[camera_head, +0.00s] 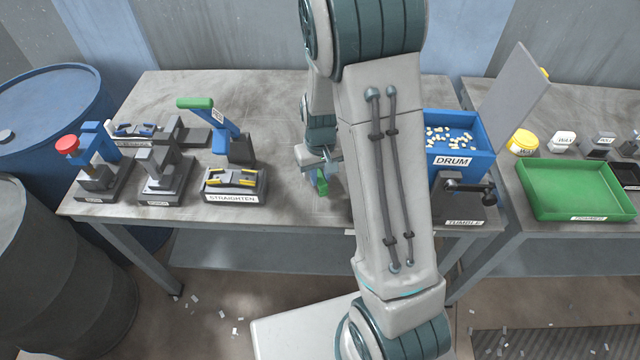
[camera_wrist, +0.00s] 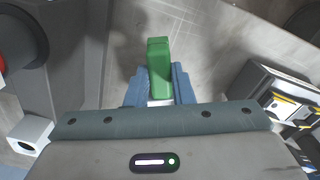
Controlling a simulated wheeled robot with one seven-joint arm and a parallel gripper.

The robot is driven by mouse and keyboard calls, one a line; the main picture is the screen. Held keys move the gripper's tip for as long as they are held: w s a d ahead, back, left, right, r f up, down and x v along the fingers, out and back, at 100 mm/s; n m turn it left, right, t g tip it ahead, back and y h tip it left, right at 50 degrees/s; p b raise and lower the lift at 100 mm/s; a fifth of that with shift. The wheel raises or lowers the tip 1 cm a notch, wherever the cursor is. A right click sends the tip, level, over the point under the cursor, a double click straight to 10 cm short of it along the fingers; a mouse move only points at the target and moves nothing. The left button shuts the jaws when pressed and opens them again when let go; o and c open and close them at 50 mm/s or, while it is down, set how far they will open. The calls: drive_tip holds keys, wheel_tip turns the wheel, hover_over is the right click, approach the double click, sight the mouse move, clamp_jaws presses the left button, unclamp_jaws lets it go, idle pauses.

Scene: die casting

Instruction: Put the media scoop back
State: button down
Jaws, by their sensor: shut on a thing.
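My gripper (camera_head: 320,160) is over the middle of the table (camera_head: 285,105), pointing down, partly behind my own arm. It is shut on the media scoop (camera_head: 321,186), of which a green handle-like part shows below the fingers. In the wrist view the green part of the scoop (camera_wrist: 159,65) stands between the blue fingertips (camera_wrist: 160,90). The scoop's bowl is not clearly visible. I cannot tell whether the scoop touches the table top.
The straighten station (camera_head: 234,187) with a green-handled lever (camera_head: 195,103) stands left of my gripper. Further left are two more stations (camera_head: 163,175) (camera_head: 100,180). Right are the blue drum (camera_head: 455,155) with media, its raised lid (camera_head: 512,95), and a green tray (camera_head: 575,190).

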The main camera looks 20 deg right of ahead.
drive_tip(key=shift+f, duration=2.2)
drive_tip(key=shift+f, duration=0.15)
drive_tip(key=c, duration=1.3)
unclamp_jaws()
drive_tip(key=shift+o, duration=0.2)
